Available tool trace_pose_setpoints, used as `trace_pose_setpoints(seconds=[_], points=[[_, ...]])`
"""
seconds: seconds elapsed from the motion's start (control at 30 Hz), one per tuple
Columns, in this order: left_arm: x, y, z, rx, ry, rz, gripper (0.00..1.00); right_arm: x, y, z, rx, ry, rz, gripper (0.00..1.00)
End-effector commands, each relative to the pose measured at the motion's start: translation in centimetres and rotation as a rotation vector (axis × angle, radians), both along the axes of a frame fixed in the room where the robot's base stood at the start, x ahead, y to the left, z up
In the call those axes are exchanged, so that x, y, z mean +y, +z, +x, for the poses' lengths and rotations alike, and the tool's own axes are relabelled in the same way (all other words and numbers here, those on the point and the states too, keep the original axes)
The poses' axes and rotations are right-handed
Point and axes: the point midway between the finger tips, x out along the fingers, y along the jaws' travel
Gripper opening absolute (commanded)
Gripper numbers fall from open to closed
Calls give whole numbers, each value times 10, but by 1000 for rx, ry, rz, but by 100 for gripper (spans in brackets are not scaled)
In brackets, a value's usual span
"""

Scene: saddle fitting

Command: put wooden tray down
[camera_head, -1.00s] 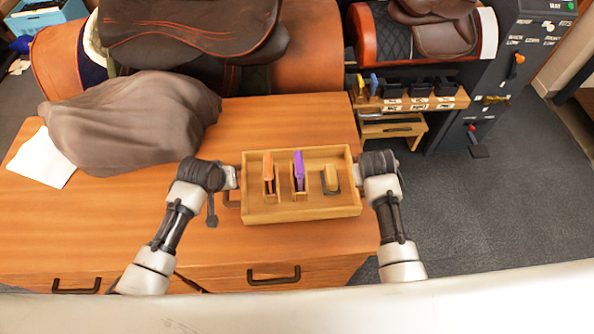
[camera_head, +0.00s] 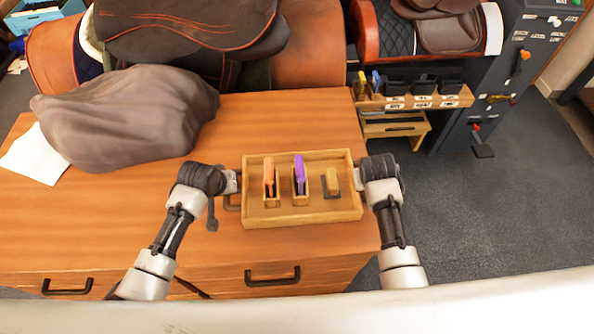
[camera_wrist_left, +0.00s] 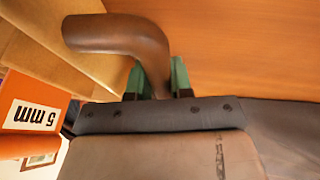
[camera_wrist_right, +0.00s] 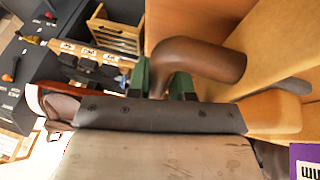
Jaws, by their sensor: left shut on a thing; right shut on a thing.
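The wooden tray (camera_head: 284,217) is at the right end of the wooden desk top in the head view. It carries an orange piece (camera_head: 268,176), a purple piece (camera_head: 299,174) and a small wooden block (camera_head: 332,180). My left gripper (camera_wrist_left: 158,78) is shut on the tray's brown left handle (camera_wrist_left: 115,33). My right gripper (camera_wrist_right: 166,82) is shut on the brown right handle (camera_wrist_right: 215,60). The tray looks about level. I cannot tell whether its underside touches the desk.
A grey-brown cloth heap (camera_head: 125,115) and white paper (camera_head: 33,155) lie on the desk (camera_head: 100,215) to the left. Saddles (camera_head: 190,30) stand behind. A labelled rack (camera_head: 415,100) stands beyond the right edge. Bare wood lies left of and behind the tray.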

Motion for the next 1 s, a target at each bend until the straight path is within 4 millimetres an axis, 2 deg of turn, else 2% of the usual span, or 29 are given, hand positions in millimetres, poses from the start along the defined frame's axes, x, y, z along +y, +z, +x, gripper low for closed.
trace_pose_setpoints(seconds=[0.1,0.13,0.3,0.67,0.83,1.0], points=[[1,-10,1,-3,2,1,0,-1,-10,1,-2,-2,-2,0],[1,-8,0,-1,2,1,24,-1,-8,0,-1,-2,-2,24],[1,-7,0,0,1,1,46,-1,-7,0,1,-1,-2,46],[1,-1,-2,-2,0,0,46,0,-7,0,0,0,0,46],[6,23,-13,-3,0,0,46,0,-7,0,0,0,0,46],[12,57,-26,-3,1,0,46,0,-7,0,0,0,0,46]])
